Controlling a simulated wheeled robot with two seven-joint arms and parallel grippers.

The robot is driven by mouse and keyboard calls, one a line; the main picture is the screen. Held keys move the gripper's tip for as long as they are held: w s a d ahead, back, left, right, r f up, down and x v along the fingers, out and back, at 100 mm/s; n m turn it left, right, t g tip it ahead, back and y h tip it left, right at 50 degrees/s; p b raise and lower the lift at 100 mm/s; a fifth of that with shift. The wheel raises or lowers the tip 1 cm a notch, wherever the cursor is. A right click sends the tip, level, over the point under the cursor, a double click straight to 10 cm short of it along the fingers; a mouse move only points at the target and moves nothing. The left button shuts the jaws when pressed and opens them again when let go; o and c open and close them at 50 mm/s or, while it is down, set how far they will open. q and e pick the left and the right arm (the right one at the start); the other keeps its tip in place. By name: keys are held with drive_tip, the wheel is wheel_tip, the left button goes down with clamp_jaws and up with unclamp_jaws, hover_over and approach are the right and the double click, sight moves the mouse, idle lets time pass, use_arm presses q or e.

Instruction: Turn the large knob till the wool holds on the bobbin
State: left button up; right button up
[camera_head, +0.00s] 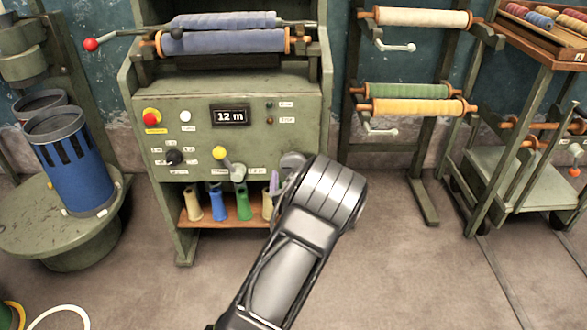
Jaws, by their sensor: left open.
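A green winding machine (190,115) stands at centre left. Its front panel has a display (230,116) reading "12 m". A black knob (174,157) with small labels around it is at the panel's lower left. A yellow-tipped lever (219,153) sits right of it, above a grey fitting (238,173). Blue wool is wound on a bobbin (222,42) with orange ends on top. My left gripper (284,173) is open at the panel's lower right corner. Its wrist hides part of that corner; I cannot tell whether it touches anything there. My right gripper is not in view.
A red-knobbed lever (91,44) sticks out at the machine's upper left. Coloured cones (218,202) stand on its low shelf. A blue slotted cylinder (66,165) stands on a round green base at left. A roller rack (415,106) and trolley (515,175) are at right.

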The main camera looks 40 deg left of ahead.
use_arm(q)
drive_tip(key=shift+x, duration=1.35)
drive_tip(key=c, duration=1.4)
